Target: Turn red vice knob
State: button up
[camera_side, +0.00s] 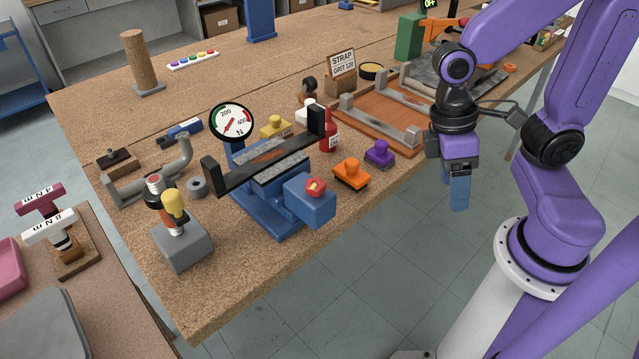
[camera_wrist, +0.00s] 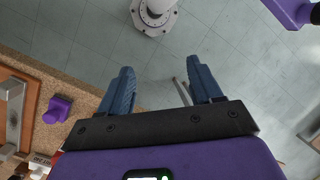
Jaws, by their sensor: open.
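My gripper (camera_side: 459,193) hangs to the right of the knob, past the bench edge and over the floor, apart from the vice. In the wrist view my gripper (camera_wrist: 160,90) shows two blue fingers spread wide with nothing between them. The knob is not visible in the wrist view.
An orange knobbed block (camera_side: 352,173) and a purple knobbed block (camera_side: 379,153) stand between the vice and my gripper. A grey block with a yellow-topped tool (camera_side: 182,247) stands left of the vice.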

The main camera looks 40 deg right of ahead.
jog(key=w+f+m+g, duration=0.1)
jog(key=m+g, duration=0.2)
jog(key=m, duration=0.1)
jog(key=m+t+y, duration=0.4)
jog(key=m+y, duration=1.4)
jog(key=m, duration=0.3)
send_near(322, 179)
jog(key=a, duration=0.8)
jog(key=s+a, duration=0.1)
jog(key=a, duration=0.3)
jog(key=shift+f, duration=0.35)
jog(key=shift+y, duration=0.3)
jog(key=c, duration=1)
